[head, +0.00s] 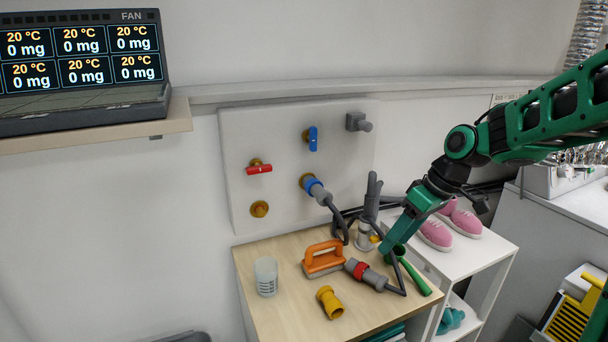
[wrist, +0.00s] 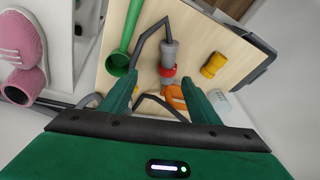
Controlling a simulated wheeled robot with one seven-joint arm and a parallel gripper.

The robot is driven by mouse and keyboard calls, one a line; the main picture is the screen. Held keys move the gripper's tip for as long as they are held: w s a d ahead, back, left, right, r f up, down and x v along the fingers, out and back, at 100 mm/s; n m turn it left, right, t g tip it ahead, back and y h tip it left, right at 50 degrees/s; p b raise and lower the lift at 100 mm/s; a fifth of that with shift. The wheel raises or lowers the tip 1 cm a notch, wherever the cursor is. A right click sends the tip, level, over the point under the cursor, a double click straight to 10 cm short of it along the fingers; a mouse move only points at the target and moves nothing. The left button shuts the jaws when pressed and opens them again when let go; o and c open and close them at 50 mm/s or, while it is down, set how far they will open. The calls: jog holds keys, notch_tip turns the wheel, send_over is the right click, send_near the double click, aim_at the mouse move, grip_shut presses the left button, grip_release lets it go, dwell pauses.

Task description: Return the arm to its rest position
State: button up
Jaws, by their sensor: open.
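My green arm reaches in from the right in the head view. My gripper (head: 387,247) points down over the right back part of the small wooden table (head: 285,315). In the wrist view its two green fingers (wrist: 160,100) are apart with nothing held between them. Beyond them lie a grey connector with a red ring (wrist: 168,62) on a dark hose, and part of an orange brush (wrist: 172,97). A green funnel-like tool (head: 415,279) lies close to the fingers in the head view. I cannot tell whether the fingers touch anything.
The table also holds a clear beaker (head: 265,277) and a yellow fitting (head: 329,302). Behind it stands a white panel (head: 285,140) with valves, a hose attached to one. Pink shoes (head: 437,233) sit on a white shelf to the right. A display unit (head: 85,65) stands on a left ledge.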

jog(key=s+d+m+h, duration=0.1)
jog(key=s+d+m, duration=0.3)
jog(key=s, duration=0.5)
jog(key=s+d+f+m+g+h, duration=0.1)
jog(key=s+d+m, duration=0.3)
jog(key=s, duration=0.5)
jog(key=s+d+m+g+h, duration=0.1)
jog(key=s+d+m, duration=0.4)
jog(key=s, duration=0.4)
jog(key=shift+d+f+h, duration=0.3)
jog(key=shift+d+h, duration=0.1)
jog(key=shift+d, duration=0.05)
jog(key=shift+w, duration=0.1)
jog(key=shift+w+f, duration=0.25)
jog(key=shift+w, duration=0.35)
